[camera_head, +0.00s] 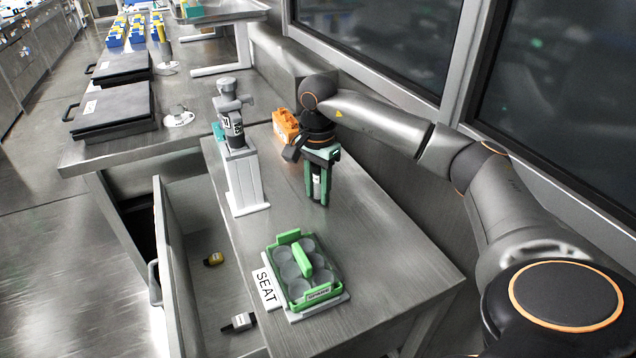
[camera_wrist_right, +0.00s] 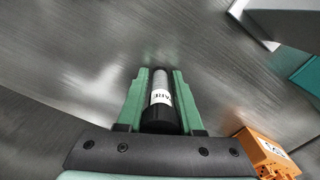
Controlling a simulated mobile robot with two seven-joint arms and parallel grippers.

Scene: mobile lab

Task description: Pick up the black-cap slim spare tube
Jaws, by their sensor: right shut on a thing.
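The slim spare tube (camera_wrist_right: 160,90) has a pale body, a white printed label and a black cap (camera_wrist_right: 158,119). My right gripper (camera_head: 319,190) is shut on it, with one green finger on each side in the right wrist view. The tube (camera_head: 316,186) shows between the fingers in the head view, roughly upright, over the metal bench top. I cannot tell whether its lower end touches the bench. My left gripper is not in view.
A green rack (camera_head: 337,284) with several round places sits by a "SEAT" label. A grey-white stand (camera_head: 245,185) holding a device and an orange box (camera_head: 285,124) are near my gripper.

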